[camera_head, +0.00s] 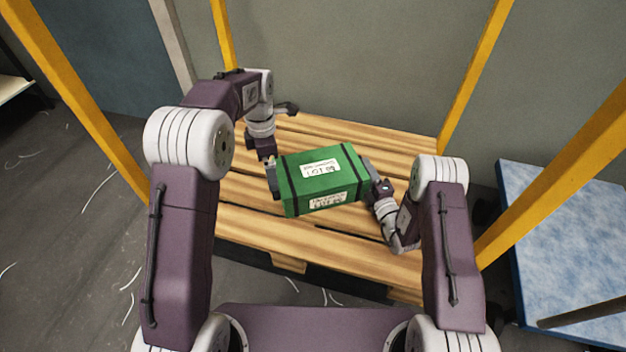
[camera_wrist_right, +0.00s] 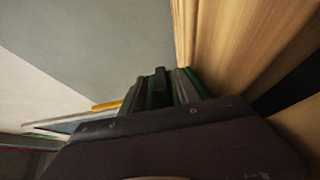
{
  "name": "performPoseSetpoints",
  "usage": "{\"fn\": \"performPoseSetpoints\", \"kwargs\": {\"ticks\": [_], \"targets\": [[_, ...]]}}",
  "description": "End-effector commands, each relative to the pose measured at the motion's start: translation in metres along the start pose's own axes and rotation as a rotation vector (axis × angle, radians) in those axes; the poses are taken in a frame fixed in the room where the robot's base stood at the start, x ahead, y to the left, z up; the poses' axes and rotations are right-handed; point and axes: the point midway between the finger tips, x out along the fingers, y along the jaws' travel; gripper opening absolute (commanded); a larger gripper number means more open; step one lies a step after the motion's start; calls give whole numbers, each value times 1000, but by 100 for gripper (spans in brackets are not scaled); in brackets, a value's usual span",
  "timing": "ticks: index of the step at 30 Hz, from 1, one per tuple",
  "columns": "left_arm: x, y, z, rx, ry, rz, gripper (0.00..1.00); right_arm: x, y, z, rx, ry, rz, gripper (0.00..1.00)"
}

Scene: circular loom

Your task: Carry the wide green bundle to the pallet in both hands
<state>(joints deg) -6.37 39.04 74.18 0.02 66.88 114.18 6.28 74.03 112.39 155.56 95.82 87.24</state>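The wide green bundle (camera_head: 318,195) has dark straps and white "LOT" labels. In the head view it is level, over the middle of the slatted wooden pallet (camera_head: 253,221); I cannot tell whether it rests on the slats or hangs just above. My left gripper (camera_head: 271,178) is against its left end and my right gripper (camera_head: 372,181) against its right end. Whether the fingers are open or shut is hard to see. In the right wrist view, a strip of green bundle (camera_wrist_right: 153,97) shows beyond my dark gripper body, with pallet wood (camera_wrist_right: 235,50) to the right.
Yellow posts stand around the pallet, one at the left (camera_head: 85,110) and one at the right (camera_head: 550,170). A grey wall (camera_head: 360,60) is behind. A blue-topped platform (camera_head: 565,240) lies to the right. White thread scraps litter the floor at left.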

Motion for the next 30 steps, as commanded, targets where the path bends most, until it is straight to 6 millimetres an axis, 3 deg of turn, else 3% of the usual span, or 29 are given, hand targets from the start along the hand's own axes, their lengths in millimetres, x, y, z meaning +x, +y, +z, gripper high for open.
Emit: {"fn": "performPoseSetpoints", "kwargs": {"ticks": [6,12,18,30], "targets": [[0,0,0,0,0,0,100,-56,-1,2,6,-6,-5,38],[1,0,0,0,0,0,100,-96,-1,1,3,-3,-3,38],[1,0,0,0,0,0,100,-109,0,0,2,-1,1,38],[1,0,0,0,0,0,100,-109,0,0,2,0,1,38]]}}
